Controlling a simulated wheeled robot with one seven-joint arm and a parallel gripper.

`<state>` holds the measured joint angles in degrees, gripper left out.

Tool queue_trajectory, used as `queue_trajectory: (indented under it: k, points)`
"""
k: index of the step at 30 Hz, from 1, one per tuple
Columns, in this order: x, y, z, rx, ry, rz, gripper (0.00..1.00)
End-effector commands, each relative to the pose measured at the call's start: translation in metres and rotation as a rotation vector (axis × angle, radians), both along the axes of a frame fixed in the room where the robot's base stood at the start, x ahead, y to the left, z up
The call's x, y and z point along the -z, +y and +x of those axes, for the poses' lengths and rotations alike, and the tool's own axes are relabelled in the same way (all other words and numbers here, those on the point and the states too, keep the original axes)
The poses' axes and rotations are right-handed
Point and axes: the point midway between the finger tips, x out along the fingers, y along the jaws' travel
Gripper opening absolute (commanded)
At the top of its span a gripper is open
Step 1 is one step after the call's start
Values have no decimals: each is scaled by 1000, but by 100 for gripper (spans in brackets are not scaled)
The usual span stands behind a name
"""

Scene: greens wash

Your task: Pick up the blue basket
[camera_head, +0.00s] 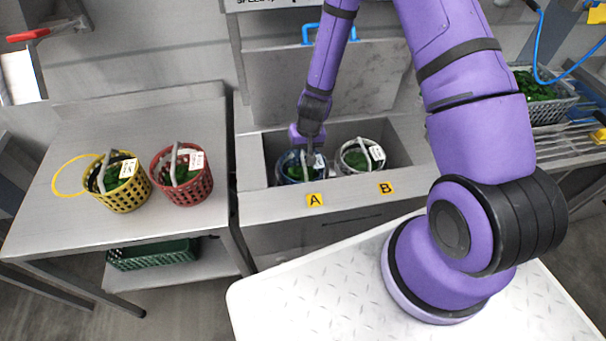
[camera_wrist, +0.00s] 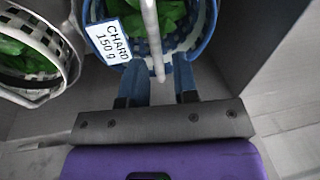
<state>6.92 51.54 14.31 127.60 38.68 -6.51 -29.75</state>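The blue basket (camera_head: 290,172) stands in the sink at label A, with green leaves inside. It also shows in the wrist view (camera_wrist: 207,28), with a white card reading "CHARD 150 g" (camera_wrist: 112,42) and a pale grey handle (camera_wrist: 151,28). My gripper (camera_head: 311,155) is over the basket and hides part of it in the head view. In the wrist view my gripper (camera_wrist: 159,72) has its two fingers apart, with the handle's lower end between them and a gap on both sides. I cannot tell whether the fingers touch the basket rim.
A white basket (camera_head: 352,160) of greens stands close on the right in the sink at label B. The sink walls (camera_head: 255,160) are close around. A yellow basket (camera_head: 122,193) and a red basket (camera_head: 186,188) stand on the left table. A grey crate (camera_head: 553,108) is at right.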

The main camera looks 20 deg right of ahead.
Motion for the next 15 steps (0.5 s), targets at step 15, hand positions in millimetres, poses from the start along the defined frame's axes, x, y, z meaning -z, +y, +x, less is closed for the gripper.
queue_trajectory:
  k: [15]
  points:
    - [44,3,0,2,2,0,28]
